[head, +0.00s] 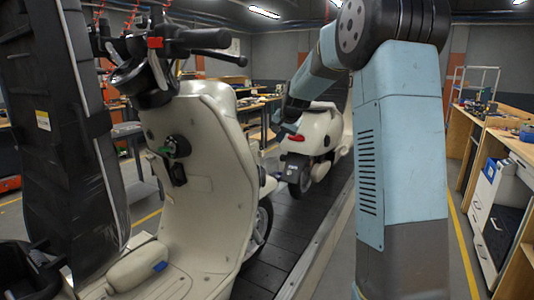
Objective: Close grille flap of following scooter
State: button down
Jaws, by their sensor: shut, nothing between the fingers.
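A cream scooter (215,165) stands close on the left, its inner leg shield facing me. A dark opening with a small green part (175,146) is in that shield, and a small dark piece (178,174) hangs just below it. I cannot tell for sure whether this is the grille flap. My gripper (284,130) is at the end of my blue arm, right of the shield and apart from the opening in the picture. It is shut and empty; its fingertips are small and hard to make out.
A second cream scooter (318,150) stands farther along the dark slat conveyor (285,250), partly behind my arm. The near scooter's handlebar (190,40) rises above its shield. Workbenches (495,140) line the right side, and a yellow floor line (462,250) runs beside them.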

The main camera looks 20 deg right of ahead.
jog(key=w+a+f, duration=0.2)
jog(key=w+f, duration=0.8)
jog(key=w, duration=0.3)
jog(key=shift+m, duration=0.4)
